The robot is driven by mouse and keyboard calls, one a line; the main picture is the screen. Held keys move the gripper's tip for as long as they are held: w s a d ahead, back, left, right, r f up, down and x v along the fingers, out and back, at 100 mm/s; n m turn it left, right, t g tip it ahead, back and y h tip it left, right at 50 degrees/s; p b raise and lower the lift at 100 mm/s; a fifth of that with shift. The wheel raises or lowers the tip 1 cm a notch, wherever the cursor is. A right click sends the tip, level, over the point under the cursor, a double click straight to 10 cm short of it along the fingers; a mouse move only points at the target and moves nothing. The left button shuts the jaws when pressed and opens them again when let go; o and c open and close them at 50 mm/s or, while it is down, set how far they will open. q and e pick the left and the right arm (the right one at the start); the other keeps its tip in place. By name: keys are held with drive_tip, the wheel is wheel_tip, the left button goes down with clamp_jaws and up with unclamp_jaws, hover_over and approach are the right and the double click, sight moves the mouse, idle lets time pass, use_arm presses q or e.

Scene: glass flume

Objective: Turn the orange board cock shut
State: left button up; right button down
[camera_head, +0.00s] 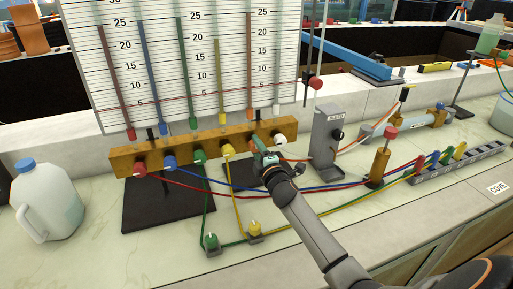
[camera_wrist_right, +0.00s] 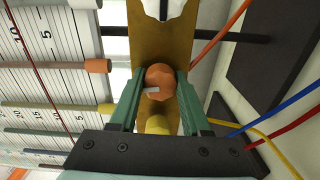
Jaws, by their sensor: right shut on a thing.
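The orange board cock (camera_wrist_right: 161,79) is a round orange knob with a small pale pointer on the wooden manifold bar (camera_head: 125,160). In the right wrist view it sits between the two green fingers of my right gripper (camera_wrist_right: 158,84), which is shut on it. In the head view my right gripper (camera_head: 262,148) reaches the bar between the yellow cock (camera_head: 228,149) and the white cock (camera_head: 280,140), and mostly hides the orange cock. My left gripper is not in view.
Red (camera_head: 140,168), blue (camera_head: 170,162) and green (camera_head: 199,156) cocks line the bar's left. Coloured tubes stand against the ruled board (camera_head: 100,75) behind. Hoses cross the bench to the right, near my arm. A milky jug (camera_head: 48,203) stands at left.

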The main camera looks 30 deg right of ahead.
drive_tip(key=shift+m, duration=0.9)
drive_tip(key=shift+c, duration=1.9)
unclamp_jaws()
drive_tip(key=v, duration=1.2)
drive_tip(key=shift+s, duration=0.25)
drive_tip(key=shift+a, duration=0.1)
